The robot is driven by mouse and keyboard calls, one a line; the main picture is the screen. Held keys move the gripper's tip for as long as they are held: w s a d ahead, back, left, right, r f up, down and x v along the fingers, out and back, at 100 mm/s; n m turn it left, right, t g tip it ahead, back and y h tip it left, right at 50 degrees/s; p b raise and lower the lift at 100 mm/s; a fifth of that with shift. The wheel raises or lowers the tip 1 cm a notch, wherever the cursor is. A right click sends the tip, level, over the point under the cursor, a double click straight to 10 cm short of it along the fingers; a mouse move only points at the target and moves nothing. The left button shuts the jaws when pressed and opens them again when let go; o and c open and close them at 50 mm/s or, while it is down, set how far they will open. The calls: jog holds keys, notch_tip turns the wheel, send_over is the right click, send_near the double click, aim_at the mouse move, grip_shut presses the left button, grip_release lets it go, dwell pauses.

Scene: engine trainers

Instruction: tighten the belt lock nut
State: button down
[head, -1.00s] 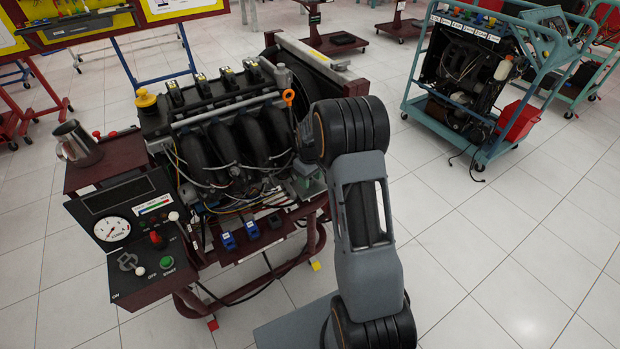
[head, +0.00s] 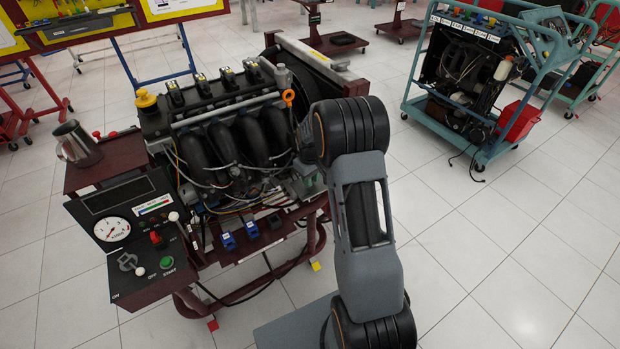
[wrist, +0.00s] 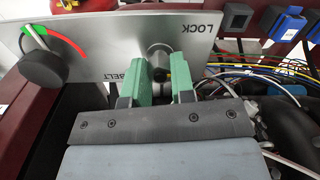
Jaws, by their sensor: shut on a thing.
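In the wrist view a silvery panel (wrist: 100,52) bears the words LOCK and BELT, upside down. The fingers and the gripper body hide part of the nut.
A black knob (wrist: 44,70) with a green and red arc sits left on the panel. Coloured wires (wrist: 260,75) run at the right. The engine trainer (head: 225,135) stands left of my arm. A teal cart (head: 480,85) is at the right, with open floor (head: 480,250) before it.

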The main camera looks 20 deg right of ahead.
jog(key=m, duration=1.5)
jog(key=shift+m, duration=2.5)
jog(key=c, duration=1)
grip_release()
jog(key=shift+o, duration=0.2)
notch_tip(320, 180, up, 14)
jog(key=p, duration=0.1)
jog(key=shift+p, duration=0.35)
